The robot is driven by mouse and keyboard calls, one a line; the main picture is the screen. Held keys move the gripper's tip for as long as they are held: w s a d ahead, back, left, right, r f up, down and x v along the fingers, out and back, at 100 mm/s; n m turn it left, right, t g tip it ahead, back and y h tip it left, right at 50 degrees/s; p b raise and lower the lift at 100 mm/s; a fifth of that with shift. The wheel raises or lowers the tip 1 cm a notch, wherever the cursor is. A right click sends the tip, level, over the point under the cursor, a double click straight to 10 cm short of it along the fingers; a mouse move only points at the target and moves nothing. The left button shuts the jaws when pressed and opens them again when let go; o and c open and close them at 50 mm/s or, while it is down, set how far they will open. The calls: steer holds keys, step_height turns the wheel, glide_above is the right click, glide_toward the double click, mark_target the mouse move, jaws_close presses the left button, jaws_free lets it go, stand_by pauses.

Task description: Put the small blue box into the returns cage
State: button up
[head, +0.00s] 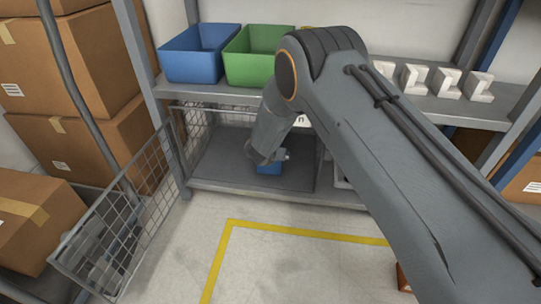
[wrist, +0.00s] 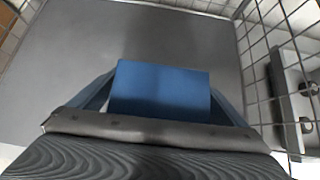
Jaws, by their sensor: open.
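The small blue box (head: 268,168) sits on the dark floor of the returns cage (head: 218,165), on the lower shelf level. In the wrist view the blue box (wrist: 160,90) is between the two fingers of my gripper (wrist: 163,84), one on each side. My gripper (head: 268,157) is open and reaches down inside the cage. The fingers look close to the box's sides; I cannot tell whether they touch it. Mesh walls (wrist: 292,75) show at both sides in the wrist view. My arm hides part of the cage in the head view.
The mesh door (head: 122,225) stands swung open at the left. A blue bin (head: 200,55), a green bin (head: 250,60) and several white blocks (head: 433,80) stand on the shelf above. Cardboard boxes (head: 75,60) are stacked at the left. The floor in front is clear inside the yellow line.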

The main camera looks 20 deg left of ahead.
steer(key=p+v, duration=0.3)
steer(key=v, duration=0.4)
steer(key=shift+s+r, duration=0.1)
